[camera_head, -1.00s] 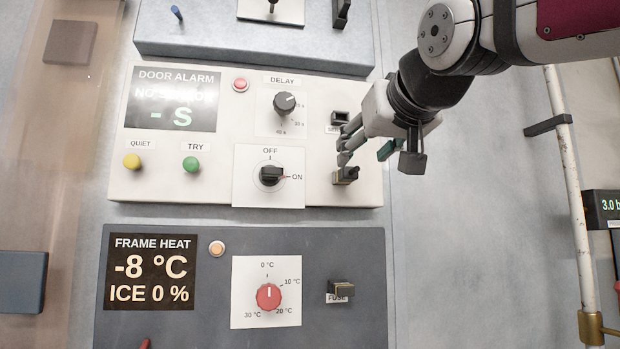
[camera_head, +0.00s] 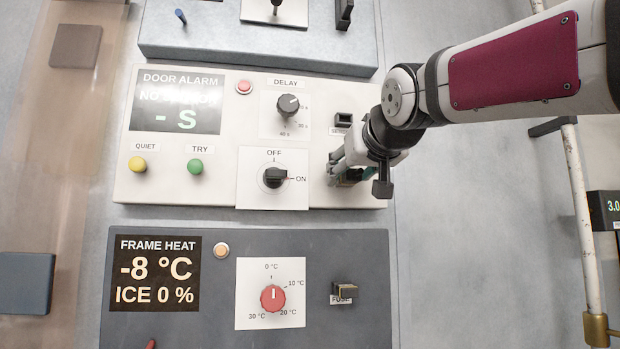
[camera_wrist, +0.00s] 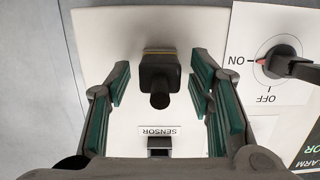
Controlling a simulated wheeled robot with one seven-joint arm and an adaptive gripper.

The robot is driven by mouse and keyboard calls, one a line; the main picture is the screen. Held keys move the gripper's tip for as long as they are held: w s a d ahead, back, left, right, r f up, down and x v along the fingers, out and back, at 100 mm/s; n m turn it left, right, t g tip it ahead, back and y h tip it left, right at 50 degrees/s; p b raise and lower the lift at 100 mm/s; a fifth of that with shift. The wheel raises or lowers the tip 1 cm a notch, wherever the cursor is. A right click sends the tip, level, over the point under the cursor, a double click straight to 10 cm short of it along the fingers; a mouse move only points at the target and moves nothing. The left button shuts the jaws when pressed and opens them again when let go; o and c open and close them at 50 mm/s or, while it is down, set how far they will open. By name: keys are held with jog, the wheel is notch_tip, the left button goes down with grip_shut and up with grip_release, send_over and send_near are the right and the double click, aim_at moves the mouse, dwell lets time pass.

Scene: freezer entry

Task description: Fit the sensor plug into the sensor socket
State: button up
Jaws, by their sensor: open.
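The sensor plug (camera_wrist: 160,76), a dark block with a yellowish band and a round stub, is on the white door alarm panel in the wrist view. My gripper (camera_wrist: 160,84) is open, with one green-padded finger on each side of the plug and a gap on both sides. The sensor socket (camera_wrist: 159,145), a dark rectangular opening by the SENSOR label, is partly cut off by my gripper's body there. In the head view the socket (camera_head: 343,119) shows above my gripper (camera_head: 336,172), which hides the plug.
The OFF/ON switch (camera_head: 274,178), turned to ON, is left of my gripper. The delay knob (camera_head: 288,106) is above it. Below is the frame heat panel (camera_head: 220,325) with a fuse (camera_head: 345,290). A white pipe (camera_head: 580,210) stands at the right.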

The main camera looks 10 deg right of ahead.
grip_shut()
dwell(0.5)
jog(key=shift+s+b, duration=0.4)
jog(key=shift+s, duration=0.65)
dwell(1.7)
jog(key=shift+s+b, duration=0.45)
jog(key=shift+s, duration=2.3)
